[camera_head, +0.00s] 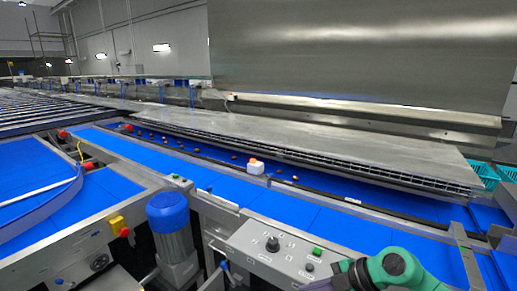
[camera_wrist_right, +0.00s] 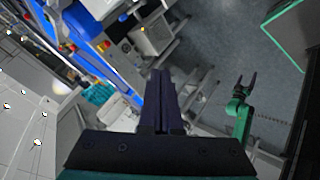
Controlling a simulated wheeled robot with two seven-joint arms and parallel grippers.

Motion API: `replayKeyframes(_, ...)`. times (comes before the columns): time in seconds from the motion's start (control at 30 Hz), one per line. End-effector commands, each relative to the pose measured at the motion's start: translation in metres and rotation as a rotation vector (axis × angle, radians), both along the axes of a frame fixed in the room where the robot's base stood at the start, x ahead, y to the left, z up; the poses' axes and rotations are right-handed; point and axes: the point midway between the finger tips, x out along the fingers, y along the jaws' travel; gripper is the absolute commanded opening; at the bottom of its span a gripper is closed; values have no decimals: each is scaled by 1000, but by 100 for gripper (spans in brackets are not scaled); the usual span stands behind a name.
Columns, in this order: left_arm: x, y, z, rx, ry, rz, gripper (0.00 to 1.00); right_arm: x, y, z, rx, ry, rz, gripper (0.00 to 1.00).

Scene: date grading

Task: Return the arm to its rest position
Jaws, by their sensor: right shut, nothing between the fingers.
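My right gripper shows up close in the right wrist view (camera_wrist_right: 166,104). Its two dark fingers lie together, shut and empty, and point away over the floor. In the head view only green and dark links of my right arm show at the lower right corner; its fingers are out of that picture. Farther off in the right wrist view is a green arm with a dark gripper, which looks like my left gripper (camera_wrist_right: 245,80); its small fingers stand apart with nothing visible between them. My left gripper does not show in the head view.
A control panel (camera_head: 270,247) and blue motor (camera_head: 168,212) stand close in front. Teal crates (camera_head: 485,177) sit at right. Grey floor (camera_wrist_right: 225,50) is open in the wrist view.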

Motion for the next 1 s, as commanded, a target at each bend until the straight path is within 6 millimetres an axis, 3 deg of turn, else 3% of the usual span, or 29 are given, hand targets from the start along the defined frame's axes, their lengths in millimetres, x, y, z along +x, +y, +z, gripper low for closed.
replayKeyframes(0.27,25,-2,3,-4,-41,-1,87,9,50,41,251,-168,-28,0)
replayKeyframes(0.43,25,-2,2,-4,-40,-1,87,21,72,90,491,-313,-150,0)
replayKeyframes(0.57,20,-2,2,-3,-32,-1,87,35,62,127,678,-407,-359,0)
replayKeyframes(0.67,15,-1,1,-3,-24,-1,87,50,27,140,794,-438,-636,0)
replayKeyframes(0.77,13,-1,1,-2,-21,-1,87,55,-37,111,812,-364,-1043,0)
replayKeyframes(0.83,13,-1,1,-2,-21,-1,87,40,-79,64,729,-227,-1313,0)
replayKeyframes(0.9,13,-1,1,-3,-22,-1,87,16,-103,20,619,-82,-1486,0)
replayKeyframes(1.0,14,-1,1,-3,-22,-1,87,-22,-118,-29,469,110,-1622,0)
